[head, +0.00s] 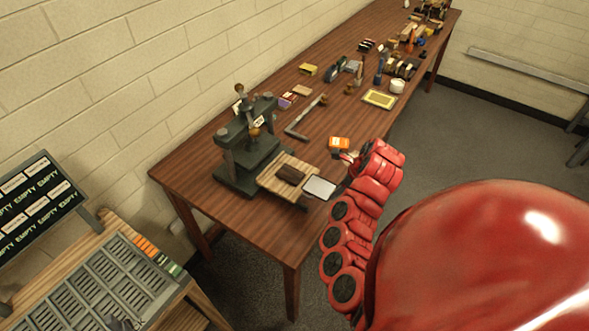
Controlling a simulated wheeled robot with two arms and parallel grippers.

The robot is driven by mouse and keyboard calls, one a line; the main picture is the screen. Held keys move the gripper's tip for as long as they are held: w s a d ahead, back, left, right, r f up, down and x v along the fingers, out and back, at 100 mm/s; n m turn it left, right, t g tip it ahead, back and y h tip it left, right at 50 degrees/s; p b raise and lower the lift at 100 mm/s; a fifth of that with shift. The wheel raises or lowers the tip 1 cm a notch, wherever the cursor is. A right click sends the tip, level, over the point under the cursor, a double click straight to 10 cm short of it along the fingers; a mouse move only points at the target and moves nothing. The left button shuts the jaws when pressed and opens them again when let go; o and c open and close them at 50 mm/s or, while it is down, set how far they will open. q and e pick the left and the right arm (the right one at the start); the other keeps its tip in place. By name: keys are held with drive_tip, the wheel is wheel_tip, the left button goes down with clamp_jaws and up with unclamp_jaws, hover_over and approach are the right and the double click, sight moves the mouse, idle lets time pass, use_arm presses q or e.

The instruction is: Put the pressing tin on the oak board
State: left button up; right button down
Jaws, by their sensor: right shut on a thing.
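The pressing tin (320,187) is a thin pale metal plate at the table's front edge, just right of the oak board. My right gripper (342,183), mostly hidden by my red arm, is shut on the tin's right side. My left gripper is not in view.
The dark iron press (248,150) stands behind the board. Several small items crowd the far table. A slotted rack (95,285) stands at lower left.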

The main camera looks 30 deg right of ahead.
drive_tip(key=b, duration=1.2)
approach(300, 178)
wheel_tip(300, 178, down, 3)
drive_tip(key=shift+w+a+r+p, duration=0.45)
drive_tip(key=shift+w+r+p, duration=0.2)
drive_tip(key=shift+w+p, duration=0.35)
drive_tip(key=shift+w+a+f, duration=0.1)
drive_tip(key=shift+w, duration=0.05)
drive_tip(key=shift+f+p, duration=0.2)
drive_tip(key=shift+p, duration=0.25)
wheel_tip(300, 178, down, 3)
drive_tip(key=shift+p, duration=0.9)
drive_tip(key=shift+f, duration=0.1)
